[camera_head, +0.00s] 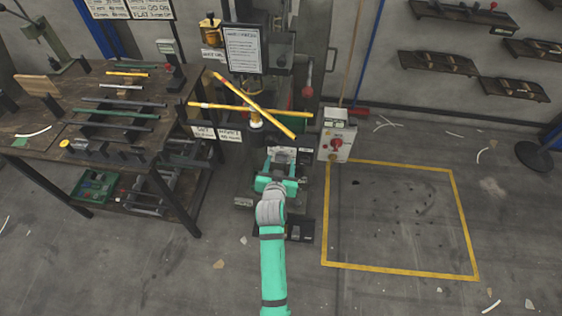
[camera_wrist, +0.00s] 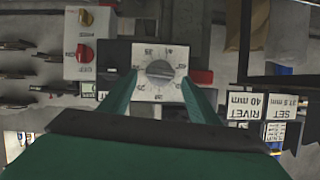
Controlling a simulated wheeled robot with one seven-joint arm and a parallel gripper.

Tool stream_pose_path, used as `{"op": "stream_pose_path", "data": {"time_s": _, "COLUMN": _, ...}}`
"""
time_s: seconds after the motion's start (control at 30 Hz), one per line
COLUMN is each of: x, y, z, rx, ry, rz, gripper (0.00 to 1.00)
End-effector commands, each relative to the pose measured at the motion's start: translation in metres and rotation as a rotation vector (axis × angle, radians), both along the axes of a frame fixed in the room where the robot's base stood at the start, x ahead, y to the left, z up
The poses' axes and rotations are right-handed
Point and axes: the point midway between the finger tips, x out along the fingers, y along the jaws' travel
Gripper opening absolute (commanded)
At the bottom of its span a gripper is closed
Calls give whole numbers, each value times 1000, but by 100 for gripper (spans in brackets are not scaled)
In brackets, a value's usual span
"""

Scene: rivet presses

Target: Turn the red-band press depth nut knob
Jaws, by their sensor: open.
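In the wrist view, which is upside down, a round grey knob (camera_wrist: 159,70) sits at the middle of a white dial plate (camera_wrist: 148,91) with numbers around it. The green fingers of my gripper (camera_wrist: 159,77) are open, one on each side of the knob, with visible gaps to it. Whether they reach its depth cannot be told. In the head view my gripper (camera_head: 276,184) is low at the front of a dark press with crossed yellow bars (camera_head: 256,104) above. My arm hides part of the press base there. I cannot make out a red band around the knob.
A control box (camera_head: 338,136) with a red knob stands right of the press. A workbench (camera_head: 60,105) with rods is at left. White signs (camera_wrist: 263,105) reading rivet 40 mm and set 37.5 mm hang nearby. Floor inside the yellow outline (camera_head: 400,267) is clear of large objects.

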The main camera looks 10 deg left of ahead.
Motion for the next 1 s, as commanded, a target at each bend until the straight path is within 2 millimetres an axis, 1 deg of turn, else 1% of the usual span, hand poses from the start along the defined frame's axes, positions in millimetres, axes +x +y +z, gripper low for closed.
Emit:
{"op": "stream_pose_path", "data": {"time_s": 0.1, "x": 10, "y": 0, "z": -4, "rx": 0, "ry": 1, "rz": 0, "gripper": 56}}
{"op": "stream_pose_path", "data": {"time_s": 0.2, "x": 15, "y": 0, "z": -6, "rx": 0, "ry": 1, "rz": 0, "gripper": 56}}
{"op": "stream_pose_path", "data": {"time_s": 0.5, "x": 16, "y": 0, "z": -7, "rx": 0, "ry": 0, "rz": 0, "gripper": 56}}
{"op": "stream_pose_path", "data": {"time_s": 0.67, "x": 16, "y": 0, "z": -7, "rx": 0, "ry": 0, "rz": 0, "gripper": 18}}
{"op": "stream_pose_path", "data": {"time_s": 0.7, "x": 16, "y": 0, "z": -7, "rx": 0, "ry": 0, "rz": 0, "gripper": 15}}
{"op": "stream_pose_path", "data": {"time_s": 1.0, "x": 16, "y": 1, "z": -7, "rx": -30, "ry": 1, "rz": 1, "gripper": 15}}
